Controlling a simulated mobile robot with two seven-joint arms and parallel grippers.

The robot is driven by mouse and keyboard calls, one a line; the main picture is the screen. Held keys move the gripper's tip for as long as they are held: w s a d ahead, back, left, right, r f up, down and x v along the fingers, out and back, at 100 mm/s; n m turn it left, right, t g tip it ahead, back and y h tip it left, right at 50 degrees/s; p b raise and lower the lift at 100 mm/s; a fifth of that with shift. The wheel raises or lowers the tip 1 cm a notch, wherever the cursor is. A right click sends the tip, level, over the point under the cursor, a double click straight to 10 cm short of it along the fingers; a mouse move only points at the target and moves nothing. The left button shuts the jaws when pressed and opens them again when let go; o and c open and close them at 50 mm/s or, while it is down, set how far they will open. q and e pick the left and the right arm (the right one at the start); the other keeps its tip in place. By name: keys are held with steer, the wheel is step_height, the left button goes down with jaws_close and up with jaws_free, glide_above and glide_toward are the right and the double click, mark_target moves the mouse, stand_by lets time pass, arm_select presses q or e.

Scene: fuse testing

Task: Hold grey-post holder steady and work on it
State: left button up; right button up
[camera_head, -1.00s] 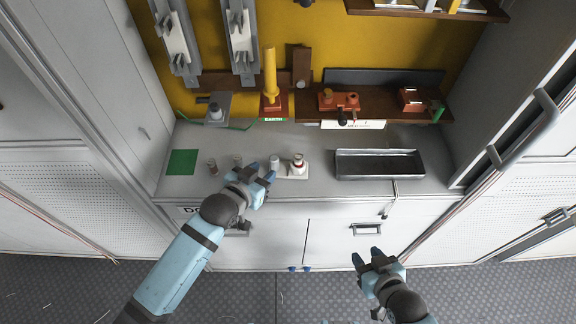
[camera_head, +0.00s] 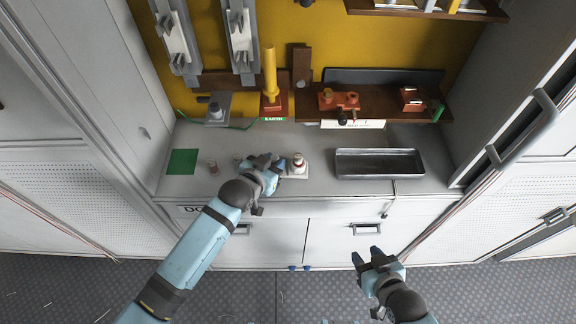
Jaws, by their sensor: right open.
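On the grey counter, a white-based holder (camera_head: 297,174) carries an upright pale post with a dark red ring (camera_head: 298,162). My left gripper (camera_head: 272,162) is low over the counter, right beside the left side of this holder. Its fingers cover the place where a small grey post stood. I cannot tell whether they touch or grip anything. A grey base with a short grey post (camera_head: 215,109) stands at the back left, away from both grippers.
A small cylinder (camera_head: 213,167) stands on the counter beside a green square (camera_head: 183,162). An empty metal tray (camera_head: 379,175) lies to the right.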

stand_by(0.4)
arm_select(q)
steer(key=o, duration=1.1)
steer(key=shift+c, duration=0.2)
